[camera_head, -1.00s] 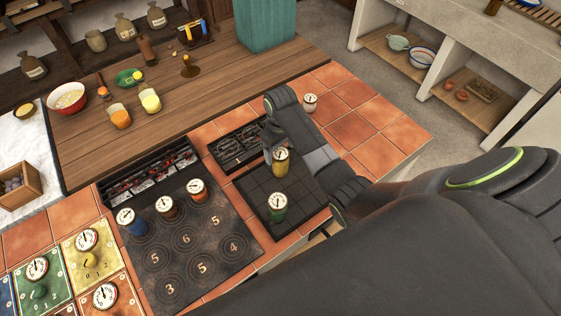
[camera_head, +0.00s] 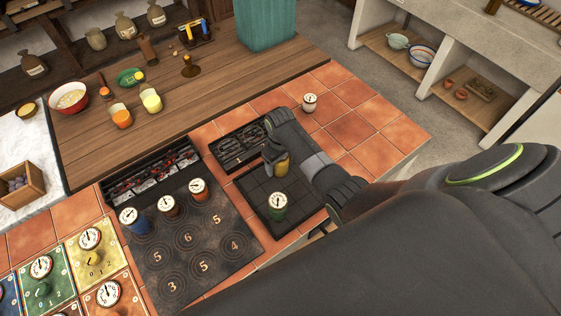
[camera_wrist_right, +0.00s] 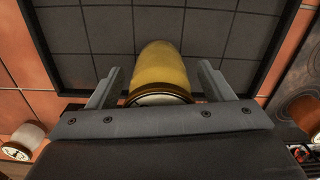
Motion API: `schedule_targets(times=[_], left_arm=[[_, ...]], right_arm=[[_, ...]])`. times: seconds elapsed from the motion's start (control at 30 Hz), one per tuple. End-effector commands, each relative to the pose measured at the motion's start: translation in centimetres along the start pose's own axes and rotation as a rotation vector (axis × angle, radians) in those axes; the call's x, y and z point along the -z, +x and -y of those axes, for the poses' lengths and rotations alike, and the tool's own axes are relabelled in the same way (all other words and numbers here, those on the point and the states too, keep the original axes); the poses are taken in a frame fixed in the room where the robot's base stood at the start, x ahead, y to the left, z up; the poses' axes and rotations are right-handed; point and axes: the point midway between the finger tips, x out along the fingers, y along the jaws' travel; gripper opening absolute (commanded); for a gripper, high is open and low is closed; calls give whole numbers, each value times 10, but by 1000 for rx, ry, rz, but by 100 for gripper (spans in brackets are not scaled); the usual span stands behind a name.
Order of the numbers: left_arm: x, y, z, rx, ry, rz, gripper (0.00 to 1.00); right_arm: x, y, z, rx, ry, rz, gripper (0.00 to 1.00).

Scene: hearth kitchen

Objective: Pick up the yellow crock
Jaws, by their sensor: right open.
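The yellow crock (camera_head: 282,166) stands on the black gridded tray (camera_head: 250,188), partly hidden in the head view by my right gripper (camera_head: 272,156). In the right wrist view the yellow crock (camera_wrist_right: 162,72) is between the two fingers of my right gripper (camera_wrist_right: 160,85), with a gap on each side. The right gripper is open around it. My left gripper is not in view.
A white-lidded crock (camera_head: 309,103) stands on the tiles behind. Coloured dial panels (camera_head: 95,250) lie at the front left. Tiles at the right are clear.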

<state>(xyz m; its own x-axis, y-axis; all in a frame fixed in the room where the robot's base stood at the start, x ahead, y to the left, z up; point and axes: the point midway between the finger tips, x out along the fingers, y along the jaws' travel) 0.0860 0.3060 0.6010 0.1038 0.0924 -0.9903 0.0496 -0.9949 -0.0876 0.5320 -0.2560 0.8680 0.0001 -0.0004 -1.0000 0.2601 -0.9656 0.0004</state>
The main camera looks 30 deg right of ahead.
Motion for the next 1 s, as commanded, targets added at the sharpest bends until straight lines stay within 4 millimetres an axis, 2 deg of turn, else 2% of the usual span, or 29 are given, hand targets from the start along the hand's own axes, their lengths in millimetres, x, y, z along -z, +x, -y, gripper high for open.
schedule_targets(times=[0.07, 0.47, 0.77, 1.0], left_arm=[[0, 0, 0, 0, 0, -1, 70], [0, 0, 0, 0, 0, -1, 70], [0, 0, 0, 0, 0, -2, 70], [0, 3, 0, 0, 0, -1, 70]], right_arm=[[0, 0, 0, 0, 0, 0, 67], [0, 0, 0, 0, 0, 0, 15], [1, -4, 0, 0, 0, -2, 14], [1, -31, -1, -1, 0, -6, 14]])
